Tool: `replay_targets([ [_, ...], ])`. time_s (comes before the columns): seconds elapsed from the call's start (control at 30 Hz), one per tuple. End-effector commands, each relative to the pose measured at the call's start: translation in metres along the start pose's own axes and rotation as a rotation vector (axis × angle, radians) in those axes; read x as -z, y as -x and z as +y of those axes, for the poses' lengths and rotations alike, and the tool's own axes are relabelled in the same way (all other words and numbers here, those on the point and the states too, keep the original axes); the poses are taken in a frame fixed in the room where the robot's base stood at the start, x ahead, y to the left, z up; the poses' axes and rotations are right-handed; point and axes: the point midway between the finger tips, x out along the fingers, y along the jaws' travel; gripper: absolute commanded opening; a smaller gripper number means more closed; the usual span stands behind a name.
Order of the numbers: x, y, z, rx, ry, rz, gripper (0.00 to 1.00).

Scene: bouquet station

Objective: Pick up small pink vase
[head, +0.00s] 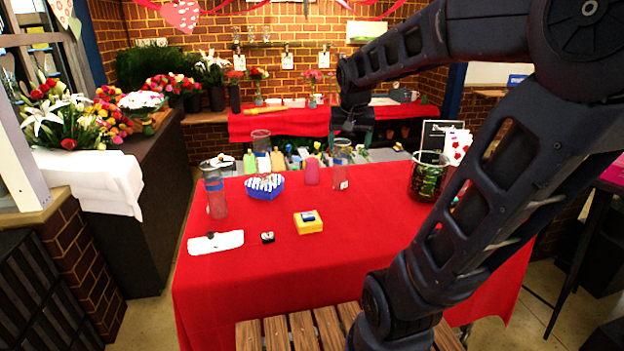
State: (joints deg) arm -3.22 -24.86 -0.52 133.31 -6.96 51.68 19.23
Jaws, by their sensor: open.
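The small pink vase (312,172) stands upright at the far edge of the red-covered table, near the middle. A clear glass cylinder (342,172) stands close to its right. My gripper (352,141) points down and is open, with nothing seen between its fingers. In the picture it is above the clear cylinder and a little up and right of the pink vase. It appears apart from the vase; its exact distance in depth cannot be told.
A dark green jar (428,178) stands right. The front of the red table (265,285) is clear.

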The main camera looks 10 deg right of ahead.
Motion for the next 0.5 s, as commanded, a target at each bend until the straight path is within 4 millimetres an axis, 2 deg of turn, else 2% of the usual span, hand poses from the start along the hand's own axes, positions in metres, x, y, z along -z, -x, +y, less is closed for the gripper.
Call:
replay_targets([
  [0.1,0.03,-0.013,-0.01,-0.02,-0.043,-0.009,0.79],
  [0.37,0.093,-0.048,-0.033,-0.062,-0.146,-0.012,0.79],
  [0.5,0.125,-0.072,-0.048,-0.085,-0.198,-0.01,0.79],
])
